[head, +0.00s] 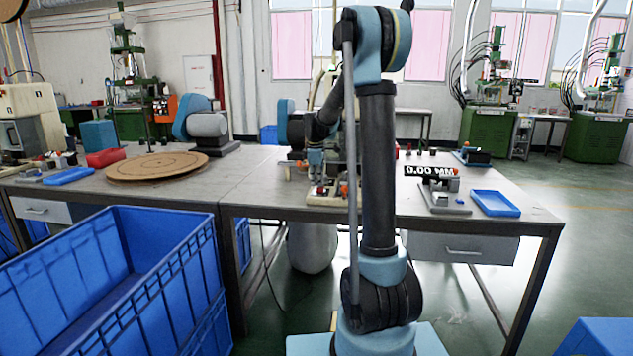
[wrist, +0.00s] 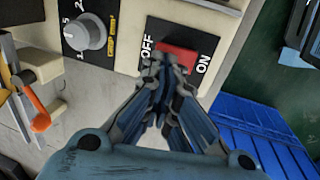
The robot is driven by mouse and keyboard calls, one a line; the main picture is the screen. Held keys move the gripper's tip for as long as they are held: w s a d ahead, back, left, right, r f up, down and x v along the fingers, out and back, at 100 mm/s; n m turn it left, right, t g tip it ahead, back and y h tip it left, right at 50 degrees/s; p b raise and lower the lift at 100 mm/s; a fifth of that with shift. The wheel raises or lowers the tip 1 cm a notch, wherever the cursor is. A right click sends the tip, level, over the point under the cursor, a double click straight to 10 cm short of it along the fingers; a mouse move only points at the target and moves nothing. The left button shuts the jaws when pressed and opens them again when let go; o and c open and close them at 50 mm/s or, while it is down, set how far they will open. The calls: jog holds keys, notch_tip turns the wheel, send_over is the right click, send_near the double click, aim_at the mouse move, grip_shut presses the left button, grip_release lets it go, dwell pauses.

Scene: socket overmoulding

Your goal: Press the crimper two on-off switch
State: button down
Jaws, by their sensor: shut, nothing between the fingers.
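A red rocker switch (wrist: 180,54) sits on a black plate with white OFF and ON labels, on a cream machine housing (wrist: 213,14). I take it as the crimper's switch; no label shows which crimper it is. My gripper (wrist: 163,66) is shut and empty. Its fingertips are in front of the switch's lower edge, on the OFF side, and hide part of it. I cannot tell whether they touch it. In the head view my gripper (head: 317,180) is low over the table's machine (head: 340,199), which my arm partly hides.
A dial knob (wrist: 88,36) and an orange-tipped lever (wrist: 38,118) are left of the switch. In the head view, a gauge (head: 440,198) and a blue tray (head: 495,204) stand right of my arm.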

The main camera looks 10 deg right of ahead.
jog(key=shift+w+f+g, duration=0.2)
jog(key=shift+f+g, duration=0.1)
jog(key=shift+g, duration=0.1)
jog(key=shift+s, duration=0.15)
jog(key=shift+s+a+r, duration=0.1)
jog(key=shift+s+a, duration=0.05)
jog(key=shift+s, duration=0.55)
notch_tip(320, 180, up, 14)
jog(key=s, duration=0.2)
jog(key=shift+s+a+f, duration=0.2)
jog(key=shift+s+a, duration=0.15)
jog(key=shift+a, duration=0.05)
jog(key=shift+s, duration=0.1)
dwell(0.4)
